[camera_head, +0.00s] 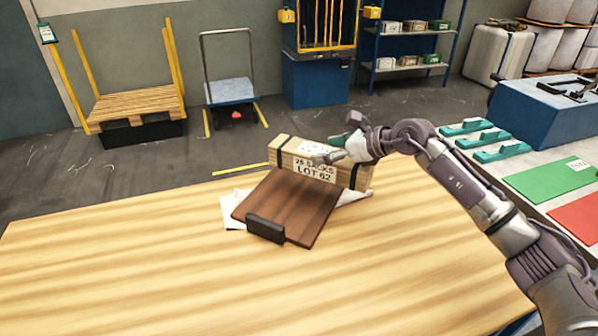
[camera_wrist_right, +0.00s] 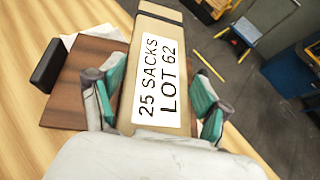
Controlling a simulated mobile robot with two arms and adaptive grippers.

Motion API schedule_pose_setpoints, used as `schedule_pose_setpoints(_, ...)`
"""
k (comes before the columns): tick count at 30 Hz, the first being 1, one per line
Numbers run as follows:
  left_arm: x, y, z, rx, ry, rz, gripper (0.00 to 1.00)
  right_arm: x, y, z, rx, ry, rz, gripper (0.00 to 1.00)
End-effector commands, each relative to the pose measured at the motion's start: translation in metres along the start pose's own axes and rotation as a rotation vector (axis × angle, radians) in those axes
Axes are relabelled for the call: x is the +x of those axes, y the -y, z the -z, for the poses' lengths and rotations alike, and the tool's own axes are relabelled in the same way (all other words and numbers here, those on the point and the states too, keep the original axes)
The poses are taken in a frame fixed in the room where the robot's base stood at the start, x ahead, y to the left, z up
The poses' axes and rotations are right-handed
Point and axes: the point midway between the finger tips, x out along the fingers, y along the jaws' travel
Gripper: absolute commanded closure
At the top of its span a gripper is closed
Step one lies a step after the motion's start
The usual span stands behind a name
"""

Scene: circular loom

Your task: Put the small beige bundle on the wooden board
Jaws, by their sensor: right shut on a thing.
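The beige bundle (camera_head: 352,177) has dark straps and a white label reading "25 SACKS LOT 62". The dark brown wooden board (camera_head: 290,203), with a black block at its near edge, lies on the table. The bundle is at the board's far edge and covers part of it; I cannot tell whether it touches the board or hangs just above. My right gripper (camera_head: 335,155) is shut on the bundle. In the right wrist view its teal-padded fingers flank the bundle (camera_wrist_right: 150,55), with the board (camera_wrist_right: 68,108) to the left. My left gripper is not in view.
White sheets (camera_head: 232,212) stick out from under the board. The light wooden table (camera_head: 120,270) is clear to the left and in front. On the right, a side bench holds teal-handled tools (camera_head: 485,136), green and red panels (camera_head: 550,181) and a blue box (camera_head: 545,112).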

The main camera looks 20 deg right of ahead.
Motion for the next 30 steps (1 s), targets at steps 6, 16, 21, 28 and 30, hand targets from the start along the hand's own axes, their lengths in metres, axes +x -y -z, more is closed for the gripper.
schedule_pose_setpoints(6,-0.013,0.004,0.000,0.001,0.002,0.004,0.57,0.047,-0.017,-0.001,0.001,0.006,-0.002,0.91)
schedule_pose_setpoints(16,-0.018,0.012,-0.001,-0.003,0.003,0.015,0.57,0.072,-0.024,0.017,0.002,0.001,-0.001,0.91)
schedule_pose_setpoints(21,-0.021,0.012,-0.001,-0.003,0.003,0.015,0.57,0.082,-0.024,0.034,0.000,0.004,0.000,0.91)
schedule_pose_setpoints(28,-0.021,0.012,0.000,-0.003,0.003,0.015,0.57,0.084,-0.024,0.037,-0.003,0.005,0.001,0.91)
schedule_pose_setpoints(30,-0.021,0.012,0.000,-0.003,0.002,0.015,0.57,0.084,-0.024,0.040,-0.002,0.000,0.000,0.16)
